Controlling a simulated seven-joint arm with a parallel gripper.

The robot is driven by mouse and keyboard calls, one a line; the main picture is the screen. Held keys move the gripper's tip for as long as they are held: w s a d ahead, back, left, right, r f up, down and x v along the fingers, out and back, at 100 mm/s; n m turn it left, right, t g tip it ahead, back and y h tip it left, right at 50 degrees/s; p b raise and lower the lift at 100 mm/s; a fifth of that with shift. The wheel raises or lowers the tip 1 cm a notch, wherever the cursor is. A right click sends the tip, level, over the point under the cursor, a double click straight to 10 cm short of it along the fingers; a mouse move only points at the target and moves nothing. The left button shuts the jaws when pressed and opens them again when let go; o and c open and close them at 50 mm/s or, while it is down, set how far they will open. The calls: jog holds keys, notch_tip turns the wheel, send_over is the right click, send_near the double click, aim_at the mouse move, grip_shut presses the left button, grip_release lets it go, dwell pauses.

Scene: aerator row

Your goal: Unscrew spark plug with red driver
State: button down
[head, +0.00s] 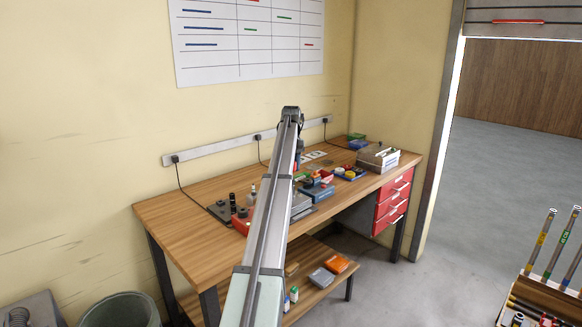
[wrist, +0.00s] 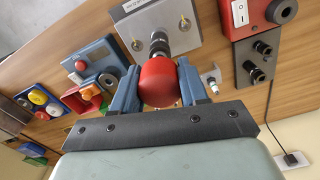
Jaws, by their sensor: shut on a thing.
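My gripper (wrist: 156,70) is shut on the round red handle of the red driver (wrist: 158,88), with one blue finger on each side. The driver's dark shaft and socket (wrist: 159,46) point away from the wrist, toward a light grey plate (wrist: 155,15). The socket end meets or overlaps the plate; I cannot tell whether it touches, and any spark plug under it is hidden. Two small metal posts (wrist: 137,44) (wrist: 185,23) stand on the plate, beside the socket. A small white-and-metal piece, perhaps a spark plug (wrist: 211,84), shows right of the fingers. In the head view my arm hides the gripper.
The wooden bench (head: 180,212) is crowded. A red switch box (wrist: 246,12) and a dark plate with black fittings (wrist: 258,60) lie right of the grey plate. A blue block (wrist: 98,72) and a tray of coloured caps (wrist: 40,98) lie left. The bench's left end is clear.

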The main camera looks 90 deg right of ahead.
jog(key=n, duration=0.5)
jog(key=shift+n, duration=0.3)
jog(key=shift+f+n, duration=0.1)
jog(key=shift+n, duration=1)
jog(key=n, duration=0.3)
jog(key=shift+n, duration=0.3)
jog(key=n, duration=0.4)
jog(key=shift+f, duration=0.1)
jog(key=shift+n, duration=1)
jog(key=n, duration=0.5)
jog(key=shift+a+n, duration=0.1)
jog(key=shift+n, duration=0.3)
